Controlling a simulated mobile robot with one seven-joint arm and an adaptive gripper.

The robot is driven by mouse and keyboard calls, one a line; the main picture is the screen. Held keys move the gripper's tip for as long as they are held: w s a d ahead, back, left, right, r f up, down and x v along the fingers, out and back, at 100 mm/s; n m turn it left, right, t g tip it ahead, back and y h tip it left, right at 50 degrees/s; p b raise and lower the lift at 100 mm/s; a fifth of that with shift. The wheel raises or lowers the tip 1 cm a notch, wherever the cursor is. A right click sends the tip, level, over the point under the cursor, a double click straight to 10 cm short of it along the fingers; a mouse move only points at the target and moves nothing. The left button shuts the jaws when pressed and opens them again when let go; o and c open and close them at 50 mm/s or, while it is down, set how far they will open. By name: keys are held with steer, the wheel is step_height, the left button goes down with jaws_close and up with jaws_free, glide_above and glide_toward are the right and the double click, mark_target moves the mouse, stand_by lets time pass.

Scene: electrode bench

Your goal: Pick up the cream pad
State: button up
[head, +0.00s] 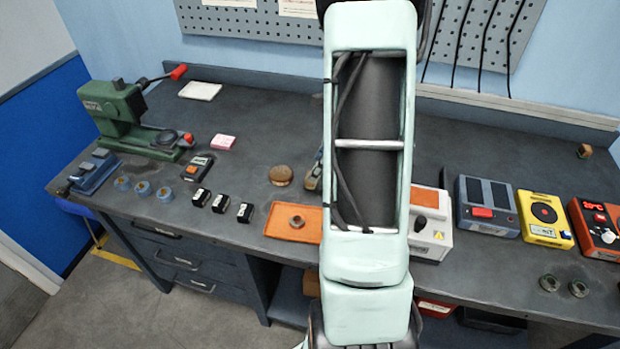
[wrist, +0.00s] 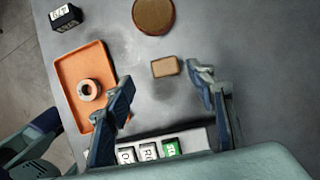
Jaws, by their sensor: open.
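A small tan-cream rectangular pad (wrist: 165,67) lies flat on the grey bench in the wrist view. It is the closest match to the cream pad. My gripper (wrist: 161,81) is open above the bench and empty. One finger is at the pad's lower left, the other close to its right side. The pad shows in the gap just beyond the fingertips, apart from the left finger; whether the right one touches it I cannot tell. In the head view my arm hides the pad and most of the gripper.
An orange tray (wrist: 68,100) with a ring (wrist: 89,90) lies left of the pad. A round brown disc (wrist: 154,14) lies above it. A green press (head: 115,115) stands at the bench's left.

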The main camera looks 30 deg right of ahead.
steer(key=shift+w+d+p+x, duration=0.1)
steer(key=shift+d+p+x, duration=0.05)
steer(key=shift+x, duration=1.3)
steer(key=shift+w+d+p+x, duration=0.1)
steer(key=shift+d+p+x, duration=0.05)
steer(key=shift+x, duration=1.3)
steer(key=shift+c, duration=0.2)
steer(key=c, duration=1.1)
steer(key=shift+r, duration=0.1)
